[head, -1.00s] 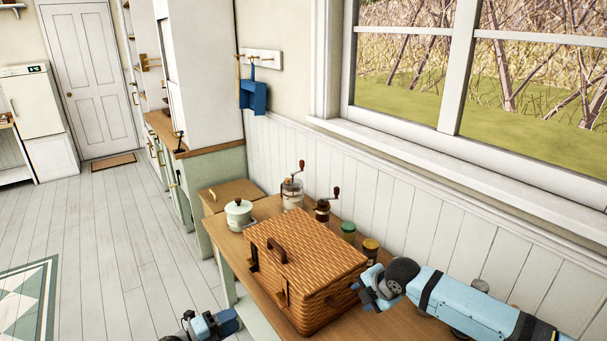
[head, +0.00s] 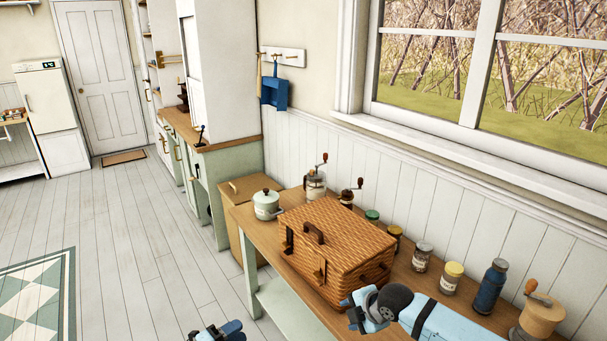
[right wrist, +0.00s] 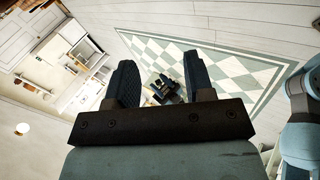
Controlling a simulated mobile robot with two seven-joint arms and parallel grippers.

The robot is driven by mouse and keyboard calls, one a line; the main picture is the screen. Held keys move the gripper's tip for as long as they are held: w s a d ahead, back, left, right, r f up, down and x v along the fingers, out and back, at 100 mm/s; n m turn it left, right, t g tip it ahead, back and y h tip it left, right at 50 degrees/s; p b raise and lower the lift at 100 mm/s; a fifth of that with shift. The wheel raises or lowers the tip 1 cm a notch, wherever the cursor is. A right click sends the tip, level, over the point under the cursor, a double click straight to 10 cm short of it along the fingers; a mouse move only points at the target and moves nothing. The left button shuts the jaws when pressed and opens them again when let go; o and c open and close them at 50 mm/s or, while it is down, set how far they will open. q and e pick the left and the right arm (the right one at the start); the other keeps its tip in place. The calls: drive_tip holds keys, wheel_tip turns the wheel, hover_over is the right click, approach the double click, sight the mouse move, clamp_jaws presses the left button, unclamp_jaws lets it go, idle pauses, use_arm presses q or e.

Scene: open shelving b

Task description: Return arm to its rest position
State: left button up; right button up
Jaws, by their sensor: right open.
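My left gripper (head: 220,331) shows at the bottom edge of the head view, over the floor left of the side table. Most of it is cut off, so its finger gap cannot be made out. My right arm comes in from the lower right of the head view, its light blue links in front of the wicker basket (head: 336,242). In the right wrist view my right gripper (right wrist: 162,78) is open, its two dark fingers apart and nothing held between them. Floor and a patterned rug (right wrist: 240,75) show beyond the fingers.
The wooden table (head: 262,240) also bears a lidded pot (head: 266,205), coffee grinders, a yellow-lidded jar (head: 452,278), a blue bottle (head: 490,287) and other jars along the wall. My right arm overlaps the table's front part. Floor left of the table is clear.

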drive_tip(key=s+a+f+m+t+y, duration=0.1)
drive_tip(key=s+a+f+m, duration=0.1)
drive_tip(key=s+f+m, duration=0.4)
drive_tip(key=s+a+f+m+t+y, duration=0.1)
drive_tip(key=s+m+t, duration=0.15)
drive_tip(key=s, duration=0.65)
use_arm(q)
drive_tip(key=s+a+f+n+g+y, duration=0.1)
drive_tip(key=s+n+y, duration=0.9)
drive_tip(key=s+n, duration=1.2)
drive_tip(key=s+f, duration=0.1)
drive_tip(key=s, duration=0.8)
drive_tip(key=shift+s+a, duration=0.35)
drive_tip(key=shift+a, duration=0.05)
use_arm(e)
drive_tip(key=s+d+f+m+t+h, duration=0.1)
drive_tip(key=s+d+f+m+h, duration=0.1)
drive_tip(key=s+d+m, duration=0.3)
drive_tip(key=s+d+f+m+t+h, duration=0.1)
drive_tip(key=s+d+m, duration=0.5)
drive_tip(key=s, duration=0.5)
drive_tip(key=shift+s+f+m+h, duration=0.25)
drive_tip(key=shift+f+m+h, duration=0.15)
drive_tip(key=shift+m, duration=0.05)
